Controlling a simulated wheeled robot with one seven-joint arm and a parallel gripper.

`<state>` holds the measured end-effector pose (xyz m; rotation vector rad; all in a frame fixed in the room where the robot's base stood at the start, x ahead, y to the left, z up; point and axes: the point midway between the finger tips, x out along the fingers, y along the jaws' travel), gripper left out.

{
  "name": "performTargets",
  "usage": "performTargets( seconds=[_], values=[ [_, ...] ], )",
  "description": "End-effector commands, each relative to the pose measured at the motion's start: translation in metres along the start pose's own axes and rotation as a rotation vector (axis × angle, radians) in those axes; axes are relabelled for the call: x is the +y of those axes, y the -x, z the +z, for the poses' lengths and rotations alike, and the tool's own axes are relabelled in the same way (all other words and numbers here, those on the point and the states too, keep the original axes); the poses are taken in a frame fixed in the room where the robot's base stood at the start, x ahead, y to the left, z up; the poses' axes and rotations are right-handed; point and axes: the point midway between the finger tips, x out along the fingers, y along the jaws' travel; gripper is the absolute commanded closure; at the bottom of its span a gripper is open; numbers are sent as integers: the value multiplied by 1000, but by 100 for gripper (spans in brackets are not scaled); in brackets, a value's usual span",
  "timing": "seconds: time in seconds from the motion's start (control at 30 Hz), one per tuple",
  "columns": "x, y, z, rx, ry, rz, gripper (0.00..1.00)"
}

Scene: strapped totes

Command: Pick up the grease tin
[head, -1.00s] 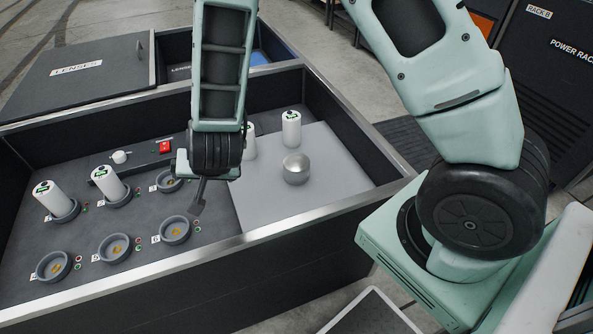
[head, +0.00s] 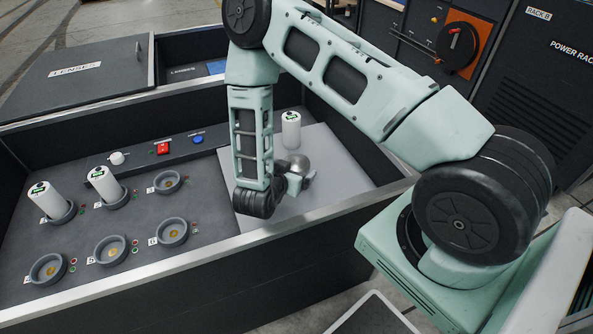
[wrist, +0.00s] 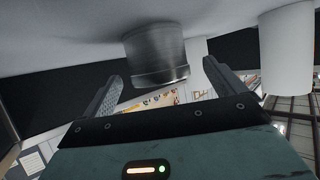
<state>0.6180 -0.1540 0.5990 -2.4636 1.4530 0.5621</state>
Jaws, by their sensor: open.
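The grease tin (head: 298,161) is a small silver round can on the light grey mat (head: 345,180) in the right part of the open tote. In the head view my gripper (head: 303,181) is low over the mat at the tin's near side and hides part of it. In the wrist view the tin (wrist: 156,55) shows as a brushed metal cylinder between and beyond the two fingers of my open gripper (wrist: 162,72). The fingers stand to either side of it with nothing held. Whether they touch it cannot be told.
A white cylinder (head: 291,130) stands behind the tin; it or another one (wrist: 287,50) shows at right in the wrist view. Two white cylinders (head: 47,200) (head: 104,185) sit in ring sockets at left. The tote's metal rim (head: 200,255) runs along the near side.

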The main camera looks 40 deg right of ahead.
Motion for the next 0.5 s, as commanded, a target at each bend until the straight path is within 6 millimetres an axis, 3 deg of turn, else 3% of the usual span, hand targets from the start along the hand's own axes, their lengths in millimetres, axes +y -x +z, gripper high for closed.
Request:
performTargets(
  seconds=[0.2,0.5],
  values=[
    [2,-30,0,0,-2,3,5],
    [1,-34,-1,-1,0,-1,5]
  ],
)
